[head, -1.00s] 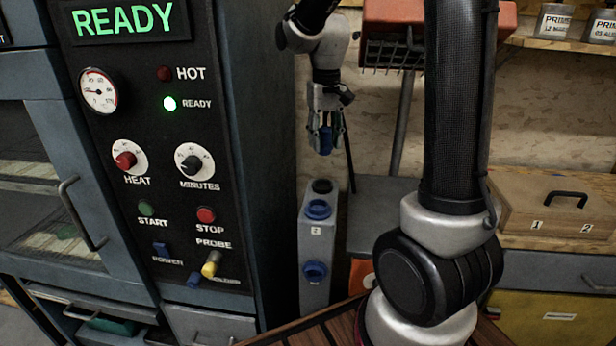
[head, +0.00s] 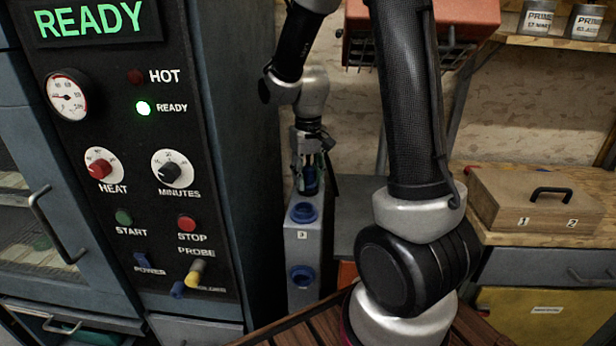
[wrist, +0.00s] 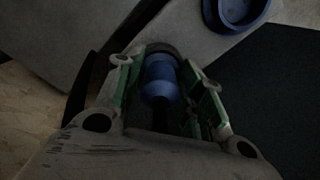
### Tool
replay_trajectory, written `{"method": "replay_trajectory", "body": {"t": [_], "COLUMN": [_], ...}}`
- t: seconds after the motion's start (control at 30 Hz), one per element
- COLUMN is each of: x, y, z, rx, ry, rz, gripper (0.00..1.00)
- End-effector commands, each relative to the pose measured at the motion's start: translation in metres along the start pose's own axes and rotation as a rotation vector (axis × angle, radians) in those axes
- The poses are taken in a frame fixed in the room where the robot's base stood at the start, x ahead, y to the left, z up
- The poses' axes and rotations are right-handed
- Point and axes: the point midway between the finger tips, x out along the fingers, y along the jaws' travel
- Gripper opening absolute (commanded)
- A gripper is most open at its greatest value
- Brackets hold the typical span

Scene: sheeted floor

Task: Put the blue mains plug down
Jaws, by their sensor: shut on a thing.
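My gripper (head: 312,186) is shut on the blue mains plug (head: 311,180), which points down over the far upper end of a grey socket post (head: 302,242). In the wrist view the blue plug (wrist: 160,82) sits between the green-padded fingers, with a dark ring beyond its tip. I cannot tell whether the tip is inside that ring or just above it. The post has an upper blue socket (head: 302,213) and a lower blue socket (head: 301,276), both apart from the plug. The post's far end is hidden behind my gripper.
An oven cabinet with a control panel (head: 128,218) stands close on the left. A red wire-fronted heater (head: 420,35) is behind. A wooden box (head: 535,203) sits on the bench at right. Slatted wood (head: 300,335) lies in front.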

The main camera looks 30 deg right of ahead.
Motion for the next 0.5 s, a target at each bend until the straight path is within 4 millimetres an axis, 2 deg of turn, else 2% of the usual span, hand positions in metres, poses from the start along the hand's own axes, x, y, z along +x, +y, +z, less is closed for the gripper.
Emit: {"method": "replay_trajectory", "body": {"t": [0.37,0.4,0.5], "x": [0.0045,0.0043,0.0041], "y": [0.0,-0.0001,0.0], "z": [-0.0004,-0.0006,-0.0005], "rx": [0.0,0.0,0.0], "ry": [0.001,0.002,0.002], "rz": [0.0,0.0,0.0], "gripper": [0.06,0.43,0.59]}}
